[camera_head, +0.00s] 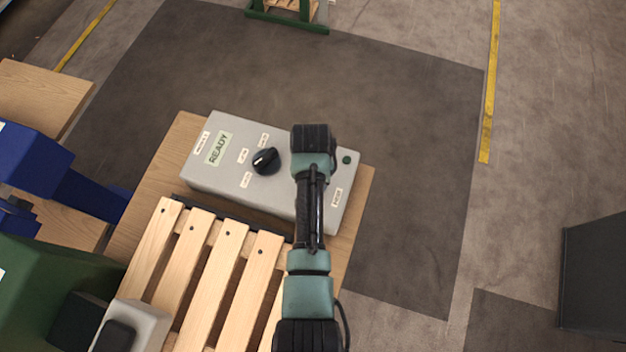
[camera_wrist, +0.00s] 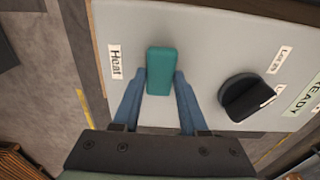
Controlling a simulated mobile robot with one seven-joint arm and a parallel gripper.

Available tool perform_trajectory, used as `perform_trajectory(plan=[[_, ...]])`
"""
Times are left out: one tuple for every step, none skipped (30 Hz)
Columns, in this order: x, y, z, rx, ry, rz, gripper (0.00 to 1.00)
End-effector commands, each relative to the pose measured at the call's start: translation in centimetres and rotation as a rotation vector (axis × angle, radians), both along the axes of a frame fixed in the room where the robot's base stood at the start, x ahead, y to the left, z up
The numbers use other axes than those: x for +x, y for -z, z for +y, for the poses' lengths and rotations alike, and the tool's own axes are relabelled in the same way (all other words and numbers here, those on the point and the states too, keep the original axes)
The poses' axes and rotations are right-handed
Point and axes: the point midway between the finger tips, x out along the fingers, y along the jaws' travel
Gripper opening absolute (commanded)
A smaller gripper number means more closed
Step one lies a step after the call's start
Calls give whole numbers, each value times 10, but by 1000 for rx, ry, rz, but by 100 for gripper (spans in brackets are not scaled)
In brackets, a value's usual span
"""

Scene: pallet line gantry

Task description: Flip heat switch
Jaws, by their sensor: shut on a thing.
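The heat switch (camera_wrist: 161,60) is a teal lever on the grey control box, with a "Heat" label (camera_wrist: 115,62) beside it in the wrist view. My gripper (camera_wrist: 160,76) is shut on the lever, one blue finger on each side of its near end. In the head view the grey control box (camera_head: 211,172) sits on a wooden table, and my arm covers the switch and fingertips. I cannot tell which way the switch is set.
A black rotary knob (camera_head: 265,161) stands on the box, also in the wrist view (camera_wrist: 246,97). A slatted pallet (camera_head: 213,263) lies in front.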

Motion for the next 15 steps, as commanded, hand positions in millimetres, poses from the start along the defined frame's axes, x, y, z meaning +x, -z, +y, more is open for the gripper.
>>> perform_trajectory(plan=[[-1, 1, 0, 1, 0, 2, 0], [-1, 1, 0, 1, 0, 2, 0], [-1, 1, 0, 1, 0, 2, 0], [-1, 1, 0, 1, 0, 2, 0], [-1, 1, 0, 0, 0, 1, 0], [-1, 1, 0, 0, 0, 1, 0], [-1, 1, 0, 0, 0, 1, 44], [-1, 1, 0, 0, 0, 1, 50], [-1, 1, 0, 0, 0, 1, 57], [-1, 1, 0, 0, 0, 1, 62], [-1, 1, 0, 0, 0, 1, 68], [0, 1, 0, 0, 0, 0, 72], [0, 0, 0, 0, 0, 0, 72], [0, 0, 0, 0, 0, 0, 72], [0, 0, 0, 0, 0, 0, 72]])
